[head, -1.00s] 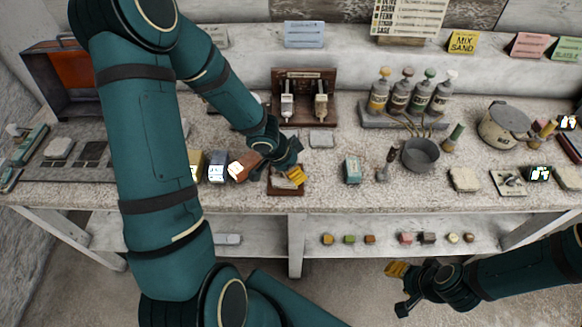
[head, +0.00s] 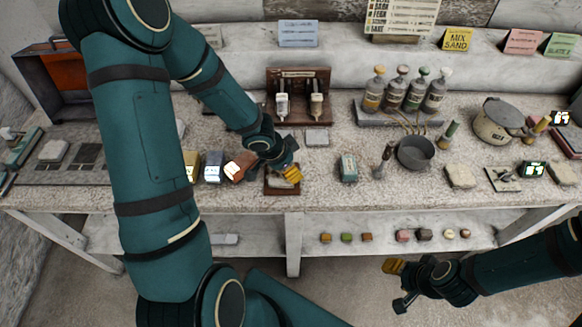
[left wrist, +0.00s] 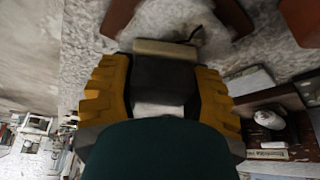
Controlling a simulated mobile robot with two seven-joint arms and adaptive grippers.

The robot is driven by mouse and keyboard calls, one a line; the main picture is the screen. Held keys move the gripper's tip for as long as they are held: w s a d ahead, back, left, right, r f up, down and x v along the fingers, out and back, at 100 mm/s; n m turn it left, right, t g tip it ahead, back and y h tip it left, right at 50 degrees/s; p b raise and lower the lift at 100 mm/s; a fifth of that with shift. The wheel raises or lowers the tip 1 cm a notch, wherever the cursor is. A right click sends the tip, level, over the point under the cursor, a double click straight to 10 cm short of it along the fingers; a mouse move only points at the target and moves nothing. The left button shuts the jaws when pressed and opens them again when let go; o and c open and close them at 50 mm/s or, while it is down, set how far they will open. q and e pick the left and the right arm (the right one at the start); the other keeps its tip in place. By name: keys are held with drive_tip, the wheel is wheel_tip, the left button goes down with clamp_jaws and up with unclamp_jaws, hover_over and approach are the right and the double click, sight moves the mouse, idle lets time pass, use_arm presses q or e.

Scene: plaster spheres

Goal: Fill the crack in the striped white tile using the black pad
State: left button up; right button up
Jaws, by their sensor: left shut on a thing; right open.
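My left gripper (head: 288,172) is low over a dark reddish-brown tray (head: 282,192) near the bench's front edge. In the left wrist view its yellow fingers (left wrist: 163,92) are shut on a dark block, which looks like the black pad (left wrist: 163,76). A pale strip (left wrist: 165,49) shows just beyond the pad. A pale tile (head: 280,183) is partly visible in the tray under the gripper. I cannot make out its stripes or crack, nor whether the pad touches it. My right gripper (head: 399,285) is open and empty in front of the bench.
Small cartons (head: 214,167) stand left of the tray. A teal box (head: 348,167) and a grey bowl (head: 415,153) stand to its right. Bottles (head: 404,92) and a wooden rack (head: 298,95) are behind. Other pale tiles (head: 460,176) lie at the right.

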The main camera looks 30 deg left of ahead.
use_arm(q)
drive_tip(key=shift+w+a+p, duration=0.25)
drive_tip(key=shift+a+p, duration=0.15)
drive_tip(key=shift+p, duration=0.05)
drive_tip(key=shift+w+a+f, duration=0.1)
drive_tip(key=shift+a, duration=0.15)
drive_tip(key=shift+s+d+f+b, duration=0.15)
drive_tip(key=shift+s+d+b, duration=0.1)
drive_tip(key=shift+d+b, duration=0.3)
drive_tip(key=shift+s+d+b, duration=0.5)
drive_tip(key=shift+d+b, duration=0.3)
drive_tip(key=shift+b, duration=0.1)
drive_tip(key=shift+r, duration=0.2)
drive_tip(key=p, duration=0.1)
drive_tip(key=a+r+p, duration=0.1)
drive_tip(key=p, duration=0.1)
drive_tip(key=shift+w+a+r, duration=0.15)
drive_tip(key=shift+w+r, duration=0.15)
drive_tip(key=shift+w, duration=0.05)
drive_tip(key=shift+f, duration=0.1)
drive_tip(key=shift+f+b, duration=0.75)
drive_tip(key=shift+f, duration=0.05)
